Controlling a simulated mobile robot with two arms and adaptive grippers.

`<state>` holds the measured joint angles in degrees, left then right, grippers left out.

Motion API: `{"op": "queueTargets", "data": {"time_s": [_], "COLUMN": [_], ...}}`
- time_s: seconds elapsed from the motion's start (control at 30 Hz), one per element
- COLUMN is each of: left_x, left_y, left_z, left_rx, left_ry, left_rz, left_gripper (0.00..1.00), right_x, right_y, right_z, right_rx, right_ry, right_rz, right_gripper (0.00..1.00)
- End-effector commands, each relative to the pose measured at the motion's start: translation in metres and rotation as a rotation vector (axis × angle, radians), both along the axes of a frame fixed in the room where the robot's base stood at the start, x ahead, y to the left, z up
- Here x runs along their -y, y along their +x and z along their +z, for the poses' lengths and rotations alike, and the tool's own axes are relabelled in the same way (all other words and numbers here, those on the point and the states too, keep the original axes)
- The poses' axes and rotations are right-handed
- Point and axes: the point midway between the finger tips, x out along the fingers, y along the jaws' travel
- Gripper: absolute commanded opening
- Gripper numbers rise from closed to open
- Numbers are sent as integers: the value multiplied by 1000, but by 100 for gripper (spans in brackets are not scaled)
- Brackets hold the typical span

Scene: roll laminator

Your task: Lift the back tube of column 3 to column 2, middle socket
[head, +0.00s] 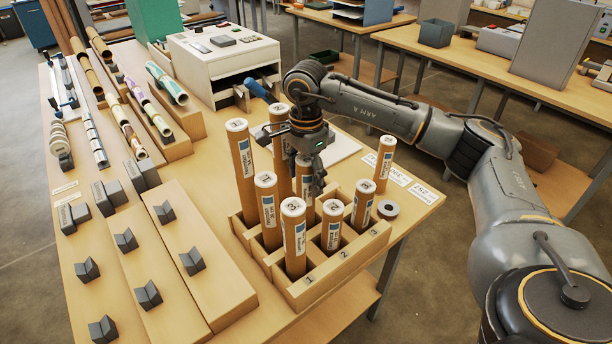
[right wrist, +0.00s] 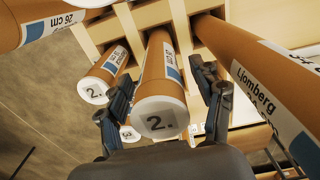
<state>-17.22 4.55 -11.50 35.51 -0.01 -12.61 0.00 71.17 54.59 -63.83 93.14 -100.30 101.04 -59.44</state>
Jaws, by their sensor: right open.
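The wooden rack (head: 350,268) has columns numbered 1, 2 and 3 on its front face. Several brown tubes with white caps stand in it, some tall, some short. My right gripper (head: 314,182) points down among the tubes towards the rack's rear right. In the right wrist view its open fingers (right wrist: 165,105) lie on either side of a brown tube with a cap marked 2 (right wrist: 160,117). I cannot tell whether they touch it. In the head view my gripper partly hides this tube (head: 305,204), and its socket is unclear. My left gripper is not in view.
Neighbouring tubes crowd my fingers, including a tall one (head: 241,165) and a shorter one marked 2 (right wrist: 95,90). Another tube (head: 384,163) stands at the right. A white laminator (head: 225,65) stands behind.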

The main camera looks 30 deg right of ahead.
Motion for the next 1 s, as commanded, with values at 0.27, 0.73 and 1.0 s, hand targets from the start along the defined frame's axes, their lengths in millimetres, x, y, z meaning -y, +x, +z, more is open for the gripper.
{"op": "queueTargets", "data": {"time_s": [0.27, 0.73, 1.0], "left_x": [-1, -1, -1], "left_y": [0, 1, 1], "left_z": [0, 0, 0], "left_rx": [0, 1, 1], "left_ry": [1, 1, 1], "left_rz": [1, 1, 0], "left_gripper": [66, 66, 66], "right_x": [0, 0, 0], "right_y": [1, 1, 0], "right_z": [18, 108, 120], "right_rx": [4, 3, -1], "right_ry": [1, 0, 0], "right_rz": [0, -1, 0], "right_gripper": [66, 66, 66]}}
